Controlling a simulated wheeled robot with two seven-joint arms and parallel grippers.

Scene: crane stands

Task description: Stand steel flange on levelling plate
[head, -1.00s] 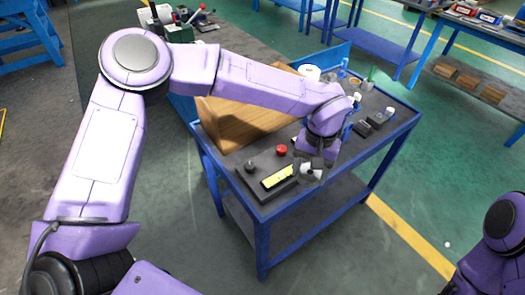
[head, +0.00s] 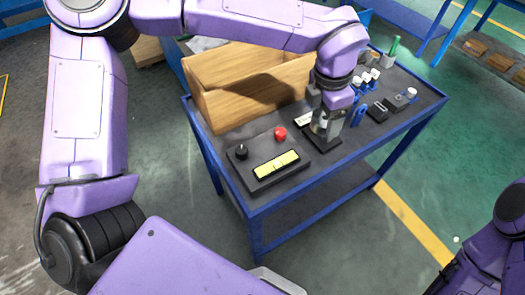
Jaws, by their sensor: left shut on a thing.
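My left gripper (head: 325,128) points down over the right middle of the table. It is shut on a small pale metallic piece, which looks like the steel flange (head: 321,127) and is mostly hidden between the fingers. Directly below is a flat dark square plate (head: 322,143), which looks like the levelling plate. Whether the flange touches it I cannot tell. My right arm shows only in part at the lower right corner, and its gripper is out of view.
The blue-framed table (head: 280,199) holds a dark panel with a yellow strip (head: 277,165), a red knob (head: 280,134) and a black knob (head: 241,152). A wooden box (head: 225,105) stands behind. Small dark blocks (head: 378,112) and blue-and-white items lie to the right.

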